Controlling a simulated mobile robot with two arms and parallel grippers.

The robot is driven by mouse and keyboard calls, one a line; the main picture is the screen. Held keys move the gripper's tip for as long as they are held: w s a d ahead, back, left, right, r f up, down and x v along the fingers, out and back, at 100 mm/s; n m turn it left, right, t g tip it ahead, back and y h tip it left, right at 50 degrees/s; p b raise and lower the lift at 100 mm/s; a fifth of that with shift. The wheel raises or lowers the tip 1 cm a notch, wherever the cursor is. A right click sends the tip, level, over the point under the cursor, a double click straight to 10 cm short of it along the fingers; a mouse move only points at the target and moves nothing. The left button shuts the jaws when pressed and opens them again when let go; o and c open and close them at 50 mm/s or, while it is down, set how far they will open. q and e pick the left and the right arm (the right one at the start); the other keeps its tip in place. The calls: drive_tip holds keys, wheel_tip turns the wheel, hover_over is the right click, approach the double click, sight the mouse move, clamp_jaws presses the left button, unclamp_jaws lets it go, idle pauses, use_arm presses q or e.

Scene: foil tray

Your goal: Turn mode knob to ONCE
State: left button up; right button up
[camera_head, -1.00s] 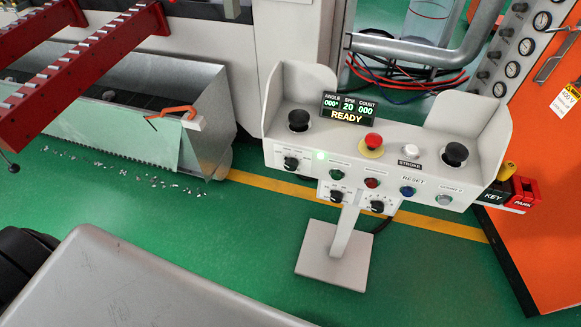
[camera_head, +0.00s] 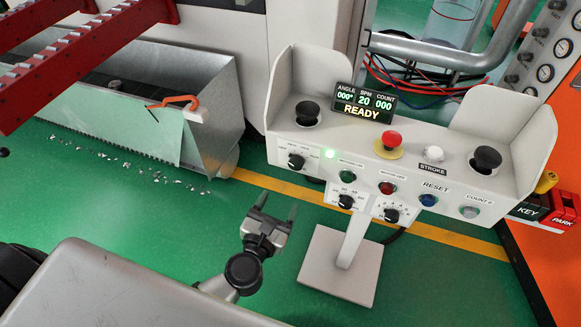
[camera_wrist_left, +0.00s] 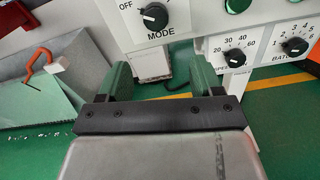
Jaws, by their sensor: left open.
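The mode knob (camera_head: 296,161) is a black dial at the left end of the white control console's front. In the left wrist view the black knob (camera_wrist_left: 154,16) sits above the word MODE, with OFF at its left; its white mark lies on its left side. Its other labels are cut off there. My left gripper (camera_head: 277,203) is open and empty, below the knob and apart from it. Its two green-looking fingers (camera_wrist_left: 160,78) point up toward the panel in the left wrist view. My right gripper is not in view.
Two more dials, speed (camera_head: 346,201) and batch (camera_head: 392,215), sit lower on the console (camera_head: 330,135). A red mushroom button (camera_head: 391,139) and black palm buttons stand on top. The display (camera_head: 365,103) reads READY. A metal bin (camera_head: 215,120) stands at left.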

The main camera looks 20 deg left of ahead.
sight(294, 166)
use_arm(q)
drive_tip(key=shift+n, duration=0.9)
drive_tip(key=w, duration=0.3)
drive_tip(key=w+r, duration=0.1)
drive_tip(key=w, duration=0.3)
drive_tip(key=w+p, duration=0.1)
drive_tip(key=w, duration=0.2)
drive_tip(key=shift+w+d+r, duration=0.15)
drive_tip(key=shift+w+r, duration=0.1)
drive_tip(key=shift+w, duration=0.1)
drive_tip(key=c, duration=0.9)
